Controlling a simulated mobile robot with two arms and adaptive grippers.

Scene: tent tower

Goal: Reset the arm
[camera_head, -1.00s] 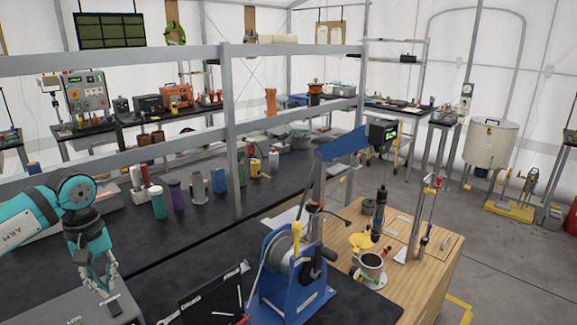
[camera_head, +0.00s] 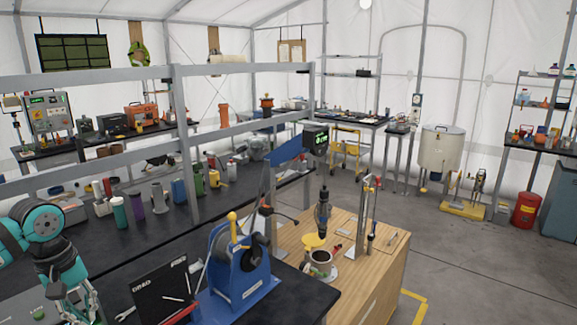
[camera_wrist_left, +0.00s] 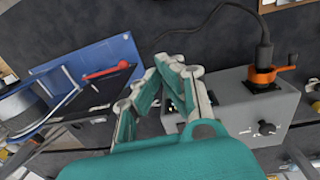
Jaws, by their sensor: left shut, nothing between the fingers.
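My left arm (camera_head: 42,222), teal and black, comes in from the left in the head view. It bends down at the elbow, so my left gripper (camera_head: 78,308) hangs low over the near dark bench, at the bottom edge of the picture. In the left wrist view, the fingers of this gripper (camera_wrist_left: 172,72) come together with nothing held between them. A grey box (camera_wrist_left: 262,108) with an orange lever and a black cable lies just right of the fingers. My right gripper is not in view.
A black tool case (camera_head: 160,292) and a blue winch (camera_head: 240,268) stand on the near bench, right of my gripper. Bottles (camera_head: 118,213) line the bench behind. A wooden cabinet (camera_head: 362,270) with a drill stand is further right. The floor at right is open.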

